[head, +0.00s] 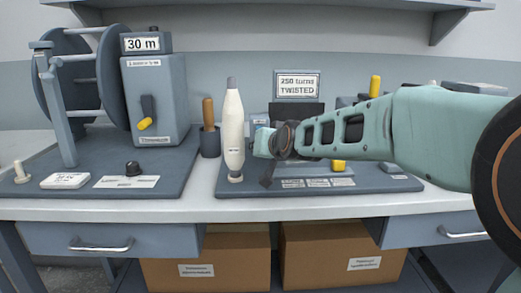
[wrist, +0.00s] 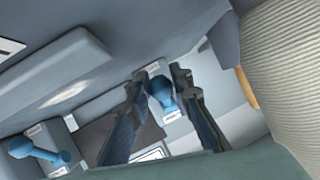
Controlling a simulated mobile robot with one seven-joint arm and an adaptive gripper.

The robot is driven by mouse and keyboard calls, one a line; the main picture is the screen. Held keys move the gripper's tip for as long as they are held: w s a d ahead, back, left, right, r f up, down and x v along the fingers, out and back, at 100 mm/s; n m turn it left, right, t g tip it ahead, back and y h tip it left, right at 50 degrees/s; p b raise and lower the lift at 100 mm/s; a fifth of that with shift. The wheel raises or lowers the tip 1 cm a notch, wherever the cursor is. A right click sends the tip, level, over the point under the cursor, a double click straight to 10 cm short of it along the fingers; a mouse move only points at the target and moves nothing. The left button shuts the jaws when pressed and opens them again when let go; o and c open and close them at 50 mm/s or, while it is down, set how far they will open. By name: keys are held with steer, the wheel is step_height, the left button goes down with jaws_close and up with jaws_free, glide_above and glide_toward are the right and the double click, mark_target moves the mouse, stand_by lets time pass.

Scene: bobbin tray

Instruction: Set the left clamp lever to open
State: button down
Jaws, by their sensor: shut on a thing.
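The left clamp lever is a blue lever with a rounded end (wrist: 160,92), seen in the wrist view between the two dark fingers of my gripper (wrist: 161,78). My gripper is shut on it. A small label is beside the lever, too small to read. A second blue lever (wrist: 40,152), the right one, shows at the left of the wrist view, clear of my fingers. In the head view my arm and gripper hide most of the clamp area, so the lever's setting cannot be told.
The white bobbin (head: 233,135) stands upright close to the left of my gripper, and its ribbed side fills the right of the wrist view. A wooden-handled tool (head: 208,112) is in a cup behind it. A grey 30 m box (head: 160,95) stands further left.

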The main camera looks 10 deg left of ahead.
steer(key=c, duration=1.7)
jaws_free()
steer(key=shift+r, duration=0.1)
step_height(320, 180, up, 9)
steer(key=shift+r, duration=0.5)
